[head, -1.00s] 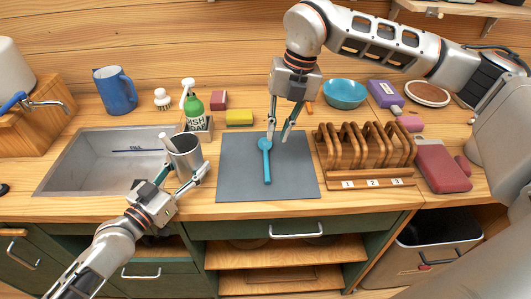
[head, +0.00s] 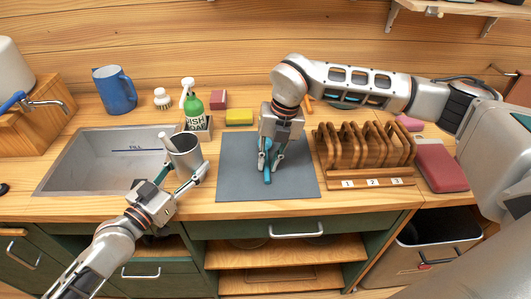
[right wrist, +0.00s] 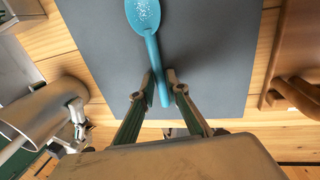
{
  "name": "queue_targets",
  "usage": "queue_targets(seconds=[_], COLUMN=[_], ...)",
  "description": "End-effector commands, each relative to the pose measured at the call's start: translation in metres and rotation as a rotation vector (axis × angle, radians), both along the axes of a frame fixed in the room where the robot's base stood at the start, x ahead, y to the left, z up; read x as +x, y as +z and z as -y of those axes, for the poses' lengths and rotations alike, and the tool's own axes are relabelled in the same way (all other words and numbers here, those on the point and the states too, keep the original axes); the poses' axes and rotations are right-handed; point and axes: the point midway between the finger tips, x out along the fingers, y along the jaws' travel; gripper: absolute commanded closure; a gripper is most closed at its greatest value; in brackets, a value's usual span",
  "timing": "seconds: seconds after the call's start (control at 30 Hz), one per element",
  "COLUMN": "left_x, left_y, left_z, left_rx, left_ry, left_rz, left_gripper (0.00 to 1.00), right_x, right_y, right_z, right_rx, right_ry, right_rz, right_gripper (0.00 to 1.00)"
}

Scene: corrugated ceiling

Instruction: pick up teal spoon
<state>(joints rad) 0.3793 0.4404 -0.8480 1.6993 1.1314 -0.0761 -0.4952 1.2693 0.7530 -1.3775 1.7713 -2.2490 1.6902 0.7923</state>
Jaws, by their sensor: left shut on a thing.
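The teal spoon (head: 268,177) lies on the grey mat, partly hidden by my right gripper in the head view. In the right wrist view its bowl (right wrist: 143,14) is at the top and its handle runs down between the fingers. My right gripper (head: 270,168) is low over the mat, its fingers apart on either side of the handle, with a narrow gap in the right wrist view (right wrist: 160,77). My left gripper (head: 184,174) is shut on a metal cup (head: 185,157) with a pale handle sticking out, held by the sink's right edge.
A wooden rack (head: 365,150) stands close to the right of the grey mat (head: 235,180). A yellow sponge (head: 239,117) and green soap bottle (head: 193,104) are behind the mat. The sink (head: 75,165) is at left. The mat's left part is clear.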

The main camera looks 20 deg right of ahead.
Motion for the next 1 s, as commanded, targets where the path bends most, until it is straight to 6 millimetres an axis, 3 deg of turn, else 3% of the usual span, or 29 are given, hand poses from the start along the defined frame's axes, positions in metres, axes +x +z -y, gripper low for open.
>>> queue_targets(seconds=[0.13, 0.17, 0.2, 0.23, 0.63, 1.0], left_x=[0.000, 0.000, 0.000, 0.000, 0.000, 0.000], left_y=[-0.001, -0.001, -0.001, -0.001, -0.001, -0.001], left_z=[0.000, 0.000, 0.000, 0.000, 0.000, 0.000], left_rx=[0.001, 0.001, 0.001, 0.001, 0.001, 0.001], left_ry=[0.000, 0.000, 0.000, 0.000, 0.000, 0.000], left_rz=[-0.001, -0.001, -0.001, -0.001, -0.001, -0.001], left_gripper=[0.74, 0.74, 0.74, 0.74, 0.74, 0.74], right_x=[0.000, 0.000, 0.000, 0.000, 0.001, 0.002], right_y=[0.000, 0.001, 0.001, 0.001, 0.006, 0.072], right_z=[0.000, 0.000, 0.000, 0.000, 0.000, 0.000], right_rx=[0.000, 0.000, 0.000, 0.000, 0.000, 0.000], right_ry=[0.000, 0.000, 0.000, 0.000, 0.001, 0.000], right_rz=[0.001, 0.001, 0.001, 0.001, 0.002, 0.005], right_gripper=[0.85, 0.88, 0.98, 1.00, 1.00, 1.00])
